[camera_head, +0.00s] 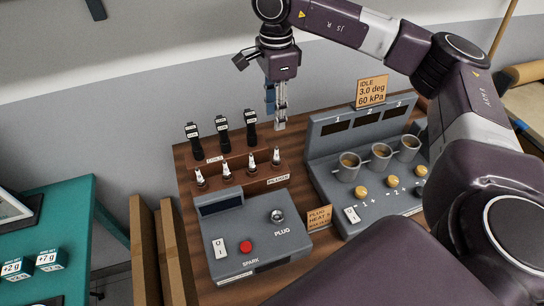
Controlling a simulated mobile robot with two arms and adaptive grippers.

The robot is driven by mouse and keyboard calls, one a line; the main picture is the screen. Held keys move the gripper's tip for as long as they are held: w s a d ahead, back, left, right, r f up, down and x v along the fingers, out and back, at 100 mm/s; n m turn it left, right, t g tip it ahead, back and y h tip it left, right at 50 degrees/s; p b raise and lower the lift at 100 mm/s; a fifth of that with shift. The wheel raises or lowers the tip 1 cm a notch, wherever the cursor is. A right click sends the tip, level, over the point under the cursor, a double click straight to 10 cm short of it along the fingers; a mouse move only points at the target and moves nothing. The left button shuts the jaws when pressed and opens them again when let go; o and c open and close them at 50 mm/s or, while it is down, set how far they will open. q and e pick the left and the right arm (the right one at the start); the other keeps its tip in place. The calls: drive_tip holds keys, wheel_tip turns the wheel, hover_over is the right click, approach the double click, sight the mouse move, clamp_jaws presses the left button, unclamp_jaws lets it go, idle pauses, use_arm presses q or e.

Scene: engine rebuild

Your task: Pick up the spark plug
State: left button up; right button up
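Several spark plugs with white tops stand upright in a row on a brown wooden rack (240,181). They are the leftmost plug (200,178), two middle plugs (227,171) (251,163) and the rightmost plug (276,157). My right gripper (279,122) points down from above, with its fingertips just behind and above the rightmost plug in the picture, apart from it as far as I can see. The fingers overlap in this view, so their opening is unclear. I see no plug between them. My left gripper is out of view.
Black coils (222,132) stand behind the plugs. A grey spark tester (250,242) with a plug socket (277,216) sits in front. A grey console (350,160) with cups stands to the right. A teal bench (82,222) is at left.

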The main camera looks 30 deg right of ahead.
sight(277, 149)
drive_tip(key=f+b, duration=0.7)
drive_tip(key=f, duration=0.1)
drive_tip(key=shift+s+b, duration=0.25)
drive_tip(key=shift+b, duration=0.05)
drive_tip(key=shift+f, duration=0.15)
drive_tip(key=shift+s+f, duration=0.15)
drive_tip(key=shift+f, duration=0.4)
drive_tip(key=f+p, duration=0.1)
drive_tip(key=f, duration=0.1)
drive_tip(key=f+p, duration=0.1)
drive_tip(key=f, duration=0.1)
drive_tip(key=f+p, duration=0.1)
drive_tip(key=f, duration=0.1)
drive_tip(key=shift+d, duration=0.25)
drive_tip(key=shift+w+f, duration=0.25)
drive_tip(key=shift+f, duration=0.05)
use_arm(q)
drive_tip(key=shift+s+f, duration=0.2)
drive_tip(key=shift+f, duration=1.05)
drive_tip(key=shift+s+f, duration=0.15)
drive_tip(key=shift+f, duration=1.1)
use_arm(e)
clamp_jaws()
